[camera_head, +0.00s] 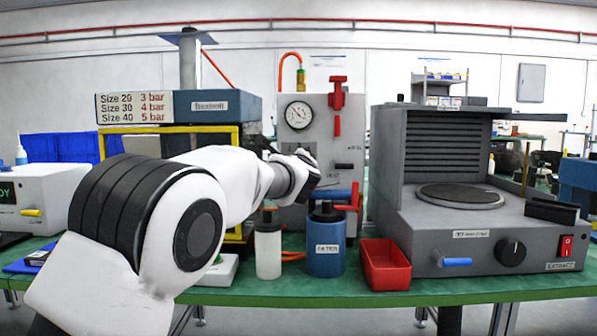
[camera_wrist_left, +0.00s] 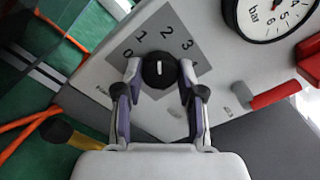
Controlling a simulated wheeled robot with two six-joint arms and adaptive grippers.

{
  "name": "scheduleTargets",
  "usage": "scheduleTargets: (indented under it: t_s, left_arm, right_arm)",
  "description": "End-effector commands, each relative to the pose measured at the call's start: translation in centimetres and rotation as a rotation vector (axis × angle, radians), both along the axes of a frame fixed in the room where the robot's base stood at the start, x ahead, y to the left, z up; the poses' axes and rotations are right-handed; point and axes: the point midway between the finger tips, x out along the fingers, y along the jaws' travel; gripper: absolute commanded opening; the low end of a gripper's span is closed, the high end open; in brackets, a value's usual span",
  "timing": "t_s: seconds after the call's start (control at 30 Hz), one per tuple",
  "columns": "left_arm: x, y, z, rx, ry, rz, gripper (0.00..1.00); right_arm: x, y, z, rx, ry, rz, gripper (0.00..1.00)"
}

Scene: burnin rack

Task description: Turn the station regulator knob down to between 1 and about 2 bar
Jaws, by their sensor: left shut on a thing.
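The regulator knob (camera_wrist_left: 158,68) is a round black knob with a white mark, on a grey panel with a number scale. It sits between the two fingertips of my left gripper (camera_wrist_left: 159,77), which is shut on it. In the wrist view the white mark stands nearly upright, pointing between the 1 and the 2. The round white pressure gauge (camera_head: 298,115) is on the grey station (camera_head: 323,135) and partly shows in the wrist view (camera_wrist_left: 268,12); I cannot read its needle surely. In the head view my left gripper (camera_head: 305,172) covers the knob. My right gripper is not in view.
A red-handled valve (camera_head: 337,93) stands right of the gauge. A white bottle (camera_head: 268,250), a blue filter pot (camera_head: 326,243) and a red bin (camera_head: 386,265) stand in front on the green bench. A grey extractor unit (camera_head: 436,235) fills the right. A pressure sign (camera_head: 136,107) is upper left.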

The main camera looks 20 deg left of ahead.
Motion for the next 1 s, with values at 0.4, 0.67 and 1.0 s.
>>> scheduleTargets:
  t_s: [0.4,0.67,1.0]
  left_arm:
    - [0.0,0.0,0.1,-0.013,-0.004,-0.001,0.04]
    - [0.0,0.0,0.0,-0.012,-0.004,0.0,0.64]
    - [0.0,0.0,0.7,0.053,0.017,0.0,0.64]
  right_arm:
    - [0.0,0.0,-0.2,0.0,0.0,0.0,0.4]
    - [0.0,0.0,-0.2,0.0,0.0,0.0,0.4]
    - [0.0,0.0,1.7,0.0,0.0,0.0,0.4]
